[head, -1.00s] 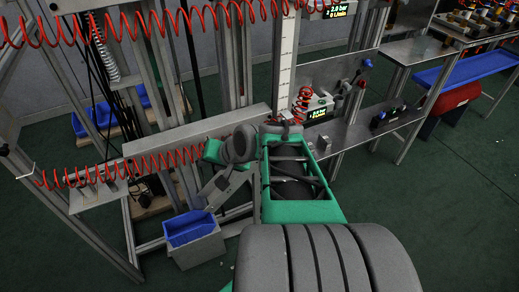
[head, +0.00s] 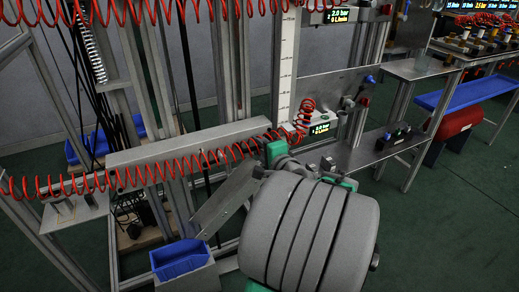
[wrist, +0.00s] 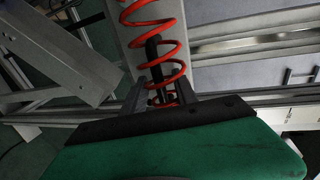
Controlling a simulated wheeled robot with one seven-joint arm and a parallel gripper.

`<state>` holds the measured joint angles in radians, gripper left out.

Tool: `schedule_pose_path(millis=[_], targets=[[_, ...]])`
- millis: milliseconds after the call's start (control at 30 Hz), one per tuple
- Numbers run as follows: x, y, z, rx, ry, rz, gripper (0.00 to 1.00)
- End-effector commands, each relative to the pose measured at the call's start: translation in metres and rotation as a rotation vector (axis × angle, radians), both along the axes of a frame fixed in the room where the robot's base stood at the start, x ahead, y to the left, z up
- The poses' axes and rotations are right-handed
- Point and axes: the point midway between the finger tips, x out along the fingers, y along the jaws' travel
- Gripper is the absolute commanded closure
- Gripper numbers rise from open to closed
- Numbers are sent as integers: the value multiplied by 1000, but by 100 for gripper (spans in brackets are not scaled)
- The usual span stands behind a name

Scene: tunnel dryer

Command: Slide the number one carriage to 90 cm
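A white upright scale (head: 287,70) with dark marks stands behind my arm in the head view; its figures are too small to read. Red coiled hoses meet near its lower part, where a carriage could be, but I cannot make out a carriage or its number. My gripper is hidden behind my arm in the head view. In the wrist view my gripper (wrist: 161,88) has its two dark fingers apart, with a red coil (wrist: 155,45) and a dark rod between and beyond them. Contact with either finger cannot be made out.
A grey beam (head: 190,143) crosses left of the scale. A long red coiled hose (head: 130,177) runs along it. A blue bin (head: 180,258) stands low in front. A metal bench (head: 365,152) with fittings and a lit display (head: 320,129) lies right.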

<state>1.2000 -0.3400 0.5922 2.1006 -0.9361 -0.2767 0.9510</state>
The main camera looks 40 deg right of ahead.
Motion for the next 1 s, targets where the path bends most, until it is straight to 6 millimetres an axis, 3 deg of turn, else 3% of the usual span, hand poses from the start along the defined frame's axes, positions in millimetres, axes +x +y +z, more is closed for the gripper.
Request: schedule_pose_path(millis=[233, 633, 1000], targets=[[1, -1, 0, -1, 0, -1, 66], [1, 0, 0, -2, 1, -1, 99], [1, 0, 0, -2, 2, 0, 100]])
